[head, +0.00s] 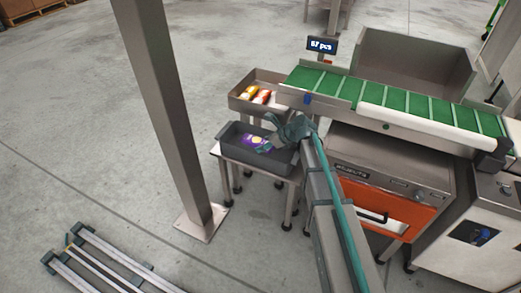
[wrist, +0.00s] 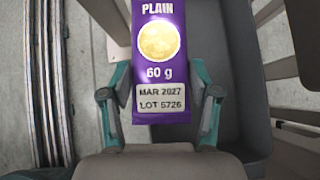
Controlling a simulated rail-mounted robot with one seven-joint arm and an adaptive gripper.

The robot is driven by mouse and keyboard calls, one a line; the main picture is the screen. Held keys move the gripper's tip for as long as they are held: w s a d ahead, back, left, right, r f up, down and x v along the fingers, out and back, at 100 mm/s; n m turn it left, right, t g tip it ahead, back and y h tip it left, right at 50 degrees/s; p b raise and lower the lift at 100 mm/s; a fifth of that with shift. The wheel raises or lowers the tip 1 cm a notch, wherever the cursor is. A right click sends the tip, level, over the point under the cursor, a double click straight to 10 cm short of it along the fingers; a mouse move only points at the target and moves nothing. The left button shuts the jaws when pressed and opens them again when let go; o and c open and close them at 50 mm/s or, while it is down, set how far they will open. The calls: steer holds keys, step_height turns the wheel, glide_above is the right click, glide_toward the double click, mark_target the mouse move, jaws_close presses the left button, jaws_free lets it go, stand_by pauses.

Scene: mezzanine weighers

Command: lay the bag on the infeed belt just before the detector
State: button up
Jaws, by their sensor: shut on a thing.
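A purple bag (wrist: 158,45) marked "PLAIN", "60 g" and a lot number fills the upper middle of the wrist view. My gripper (wrist: 159,112) is shut on its lower end, one teal finger on each side. In the head view the bag (head: 253,140) shows over the dark grey tray (head: 276,163), with my gripper (head: 270,142) at its right end. I cannot tell how far it is above the tray floor. A green cleated belt (head: 339,84) runs above and to the right. I cannot make out which part is the detector.
A second tray (head: 240,104) behind holds red and yellow packs (head: 262,97). A steel post (head: 170,110) stands left of the trays. A display (head: 322,45) reads about "57 pcs". An orange-fronted cabinet (head: 375,207) stands under the belt. Open floor lies left.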

steer(key=b, duration=0.1)
glide_toward(254, 150)
steer(key=a, duration=0.2)
steer(key=shift+w+a, duration=0.35)
steer(key=f, duration=0.1)
steer(key=w+f, duration=0.1)
steer(key=f, duration=0.1)
steer(key=shift+a+f, duration=0.15)
steer(key=shift+f, duration=0.3)
steer(key=shift+f, duration=0.1)
steer(key=o, duration=1.2)
steer(key=shift+c, duration=0.2)
steer(key=shift+s+f+b, duration=0.1)
steer(key=shift+f+b, duration=0.15)
steer(key=shift+b, duration=0.25)
steer(key=p+v, duration=0.1)
steer(key=v, duration=0.8)
steer(key=shift+s+d+r+p, duration=0.2)
steer(key=shift+r+p, duration=0.05)
steer(key=shift+p, duration=0.1)
steer(key=shift+o, duration=0.4)
steer(key=shift+s+d+r, duration=0.2)
steer(key=shift+d+r, duration=0.25)
